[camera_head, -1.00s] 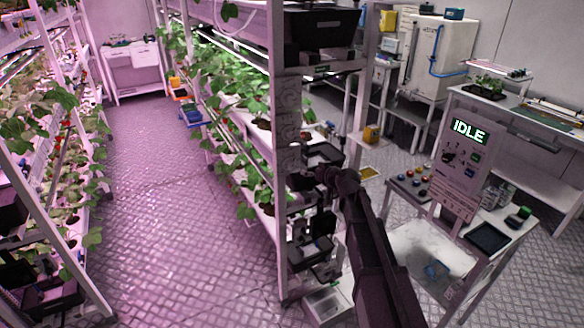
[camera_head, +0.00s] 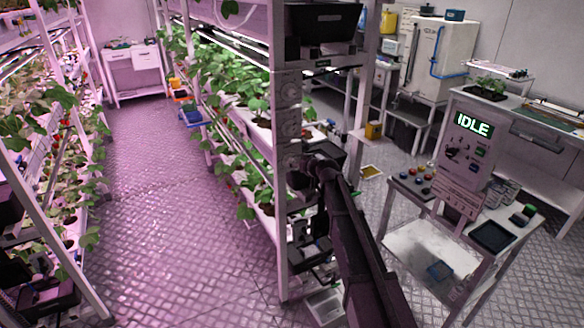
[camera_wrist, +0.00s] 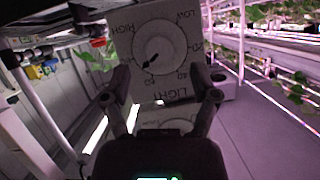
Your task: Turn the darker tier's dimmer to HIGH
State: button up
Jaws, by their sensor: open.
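In the wrist view a round white dimmer knob (camera_wrist: 158,47) sits on a pale plate (camera_wrist: 179,89) marked LIGHT. LOW is at the upper right and HIGH at the left. The knob's dark pointer is toward the lower left, between the lower numbers and HIGH. My gripper (camera_wrist: 160,72) is open, its fingers apart at the lower left and lower right of the knob, with nothing between them. In the head view my gripper (camera_head: 314,162) is beside the rack's end post (camera_head: 280,200), which carries a column of dials (camera_head: 291,125). Which tier is darker cannot be told clearly.
A second dial (camera_wrist: 166,124) shows below the first plate, partly behind my gripper. Plants fill the rack's tiers (camera_head: 235,95). A control stand reading IDLE (camera_head: 471,126) is to the right. The aisle floor (camera_head: 175,200) at left is clear.

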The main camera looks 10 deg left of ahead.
jog(key=shift+b+x, duration=0.45)
jog(key=shift+x, duration=1.25)
grip_shut()
